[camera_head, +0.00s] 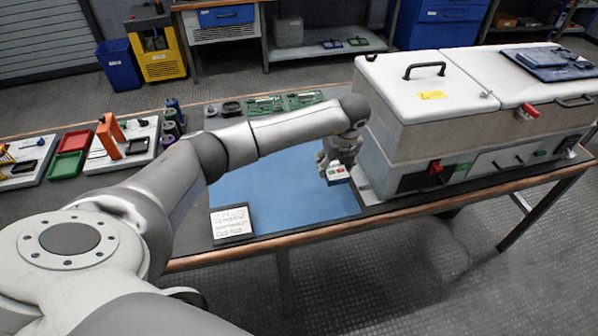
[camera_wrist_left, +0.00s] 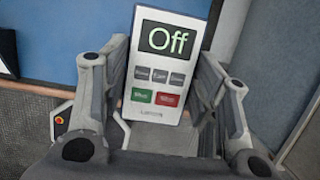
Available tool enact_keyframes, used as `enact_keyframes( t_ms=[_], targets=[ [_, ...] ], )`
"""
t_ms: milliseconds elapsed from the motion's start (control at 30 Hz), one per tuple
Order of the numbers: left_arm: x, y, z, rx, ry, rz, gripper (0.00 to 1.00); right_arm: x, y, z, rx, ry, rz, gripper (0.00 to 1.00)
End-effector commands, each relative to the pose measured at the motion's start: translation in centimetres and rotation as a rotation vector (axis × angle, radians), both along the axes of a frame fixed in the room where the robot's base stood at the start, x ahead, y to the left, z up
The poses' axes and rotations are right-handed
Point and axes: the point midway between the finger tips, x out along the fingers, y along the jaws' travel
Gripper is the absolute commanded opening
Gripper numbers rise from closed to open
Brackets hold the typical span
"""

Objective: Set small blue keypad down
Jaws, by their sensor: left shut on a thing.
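The small keypad (camera_wrist_left: 158,75) has a pale face, a dark blue edge, a screen reading "Off", grey buttons, and one green and one red button. My left gripper (camera_wrist_left: 160,105) is shut on it, with a finger on each side. In the head view the keypad (camera_head: 337,171) shows small in my left gripper (camera_head: 335,160), near the right end of the blue mat (camera_head: 285,190) and close to the large grey machine. I cannot tell whether the keypad touches the mat. My right gripper is not in view.
The large grey machine (camera_head: 440,130) with white lids stands just right of my left gripper. A white printed card (camera_head: 231,222) lies at the mat's front left corner. Trays and tools, including a red tray (camera_head: 75,141), fill the table's left. The mat's middle is clear.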

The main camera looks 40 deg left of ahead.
Motion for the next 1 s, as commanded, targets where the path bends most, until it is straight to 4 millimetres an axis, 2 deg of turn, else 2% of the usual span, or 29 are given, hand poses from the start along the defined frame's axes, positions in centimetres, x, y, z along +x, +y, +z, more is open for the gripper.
enact_keyframes(
  t_ms=[33,133,200,400,567,700,867,1000],
  targets=[
    [-0.2,1.5,-0.9,0.003,0.002,0.004,0.29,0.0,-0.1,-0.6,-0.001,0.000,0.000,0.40],
    [-0.5,3.9,-2.1,0.002,0.001,0.004,0.29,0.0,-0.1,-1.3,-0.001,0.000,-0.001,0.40],
    [-0.6,5.0,-3.9,0.000,0.003,0.001,0.29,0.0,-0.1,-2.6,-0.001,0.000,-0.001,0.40],
    [-0.8,7.3,-6.4,-0.001,0.000,-0.002,0.29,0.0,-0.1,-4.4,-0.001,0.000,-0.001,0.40],
    [-0.9,7.9,-6.9,-0.001,-0.001,-0.003,0.29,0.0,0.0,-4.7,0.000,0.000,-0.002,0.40],
    [-1.0,8.9,-8.3,0.001,0.001,-0.001,0.29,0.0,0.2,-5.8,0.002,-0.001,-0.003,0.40],
    [-1.0,8.6,-10.6,-0.001,0.000,-0.003,0.29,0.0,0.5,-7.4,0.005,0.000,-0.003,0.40],
    [-0.9,8.6,-10.7,-0.001,-0.002,-0.004,0.29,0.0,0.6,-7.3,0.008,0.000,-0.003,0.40]
  ],
)
